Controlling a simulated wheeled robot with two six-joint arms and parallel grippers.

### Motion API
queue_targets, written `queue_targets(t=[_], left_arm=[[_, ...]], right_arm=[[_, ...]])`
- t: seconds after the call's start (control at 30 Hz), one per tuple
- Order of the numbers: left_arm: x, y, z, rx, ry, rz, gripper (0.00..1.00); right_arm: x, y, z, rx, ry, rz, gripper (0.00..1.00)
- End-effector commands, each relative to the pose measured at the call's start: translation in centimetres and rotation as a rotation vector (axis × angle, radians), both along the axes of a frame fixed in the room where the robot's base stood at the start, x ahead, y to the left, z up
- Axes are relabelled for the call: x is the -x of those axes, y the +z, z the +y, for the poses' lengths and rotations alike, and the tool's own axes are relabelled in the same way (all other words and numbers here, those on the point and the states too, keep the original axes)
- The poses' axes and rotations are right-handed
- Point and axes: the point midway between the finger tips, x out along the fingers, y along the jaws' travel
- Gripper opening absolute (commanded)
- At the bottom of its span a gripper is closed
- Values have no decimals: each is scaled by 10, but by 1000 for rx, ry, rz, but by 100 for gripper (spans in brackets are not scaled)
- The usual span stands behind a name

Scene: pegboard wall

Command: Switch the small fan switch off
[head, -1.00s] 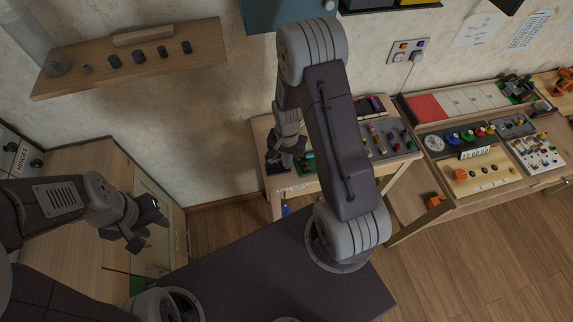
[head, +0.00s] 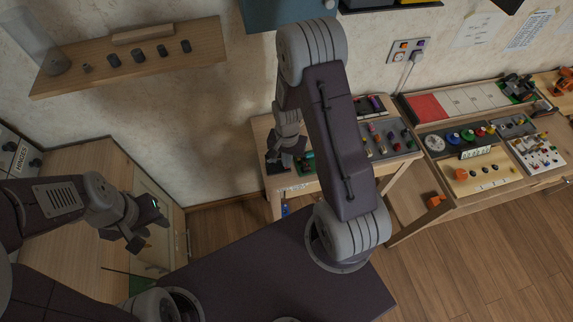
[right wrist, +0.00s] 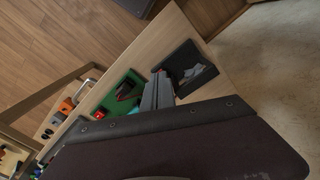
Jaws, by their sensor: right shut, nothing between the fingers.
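My right gripper (head: 280,160) is low over the left end of a small wooden table, partly hidden by my own arm. In the right wrist view its grey fingers (right wrist: 158,92) are shut and empty, between a green board (right wrist: 118,92) and a dark open-topped box (right wrist: 188,66). The green board carries a dark part and a small red part. It also shows in the head view (head: 308,160). I cannot tell which part is the small fan switch, nor whether the fingers touch anything. My left gripper (head: 147,235) is open and empty at the left, away from the table.
The small wooden table (head: 262,128) holds more boards with coloured parts. A longer bench (head: 405,205) with panels stands to the right. A wooden shelf (head: 70,85) with dark knobs hangs at the upper left. A wall outlet panel (head: 408,50) is above the table.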

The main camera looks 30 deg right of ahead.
Motion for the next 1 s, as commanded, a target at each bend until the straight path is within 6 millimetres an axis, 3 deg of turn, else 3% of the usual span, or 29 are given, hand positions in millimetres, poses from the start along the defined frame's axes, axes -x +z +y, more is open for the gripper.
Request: queue_targets(t=[1.0], left_arm=[[0, -10, 0, 0, 0, 0, 36]], right_arm=[[0, -14, 0, 0, 0, 0, 0]])
